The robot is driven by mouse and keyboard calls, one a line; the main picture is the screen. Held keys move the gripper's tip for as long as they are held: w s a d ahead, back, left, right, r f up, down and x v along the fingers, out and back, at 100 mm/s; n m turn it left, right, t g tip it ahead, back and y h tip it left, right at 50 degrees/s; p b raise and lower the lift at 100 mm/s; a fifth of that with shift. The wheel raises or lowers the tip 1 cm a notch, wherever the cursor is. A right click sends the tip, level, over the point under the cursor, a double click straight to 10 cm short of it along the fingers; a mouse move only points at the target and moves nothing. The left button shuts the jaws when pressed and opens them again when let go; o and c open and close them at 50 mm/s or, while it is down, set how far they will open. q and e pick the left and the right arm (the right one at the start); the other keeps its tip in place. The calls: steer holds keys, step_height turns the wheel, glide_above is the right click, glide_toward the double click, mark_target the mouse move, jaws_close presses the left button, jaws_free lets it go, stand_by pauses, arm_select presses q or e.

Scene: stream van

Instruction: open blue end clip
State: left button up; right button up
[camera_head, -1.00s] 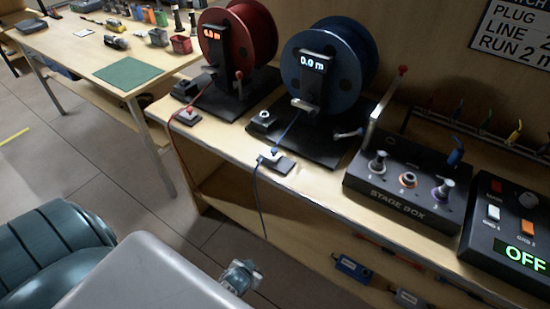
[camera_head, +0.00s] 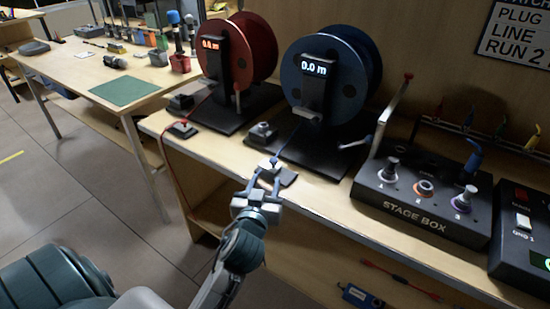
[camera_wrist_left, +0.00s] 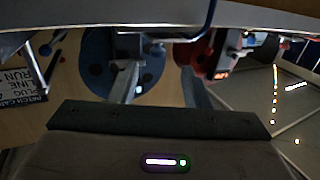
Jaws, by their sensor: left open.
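The blue end clip (camera_head: 287,178) is a small dark block at the front edge of the bench, below the blue cable reel (camera_head: 345,75). A blue cable runs down to it from the reel. My left gripper (camera_head: 264,179) comes up from below, its two blue-grey fingers apart and pointing at the clip. The fingertips are at or just in front of the clip's pale front end; I cannot tell whether they touch it. In the left wrist view, the blue reel (camera_wrist_left: 97,65) shows upside down beyond the fingers. My right gripper is not in view.
The red reel (camera_head: 258,50) stands left of the blue one, with its own clip (camera_head: 183,130) at the bench edge. The stage box (camera_head: 420,205) stands to the right. A side table (camera_head: 85,65) is at the far left. Floor is open before the bench.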

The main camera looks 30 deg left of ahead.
mark_target(273, 162)
arm_select(q)
steer(key=x, duration=0.3)
steer(key=p+x, duration=0.1)
steer(key=x, duration=0.3)
steer(key=r+x, duration=0.1)
steer(key=x, duration=0.3)
steer(key=shift+w+d, duration=0.15)
steer(key=shift+w, duration=0.1)
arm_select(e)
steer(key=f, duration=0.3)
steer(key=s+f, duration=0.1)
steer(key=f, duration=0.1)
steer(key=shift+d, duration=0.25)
arm_select(q)
steer(key=shift+c, duration=0.4)
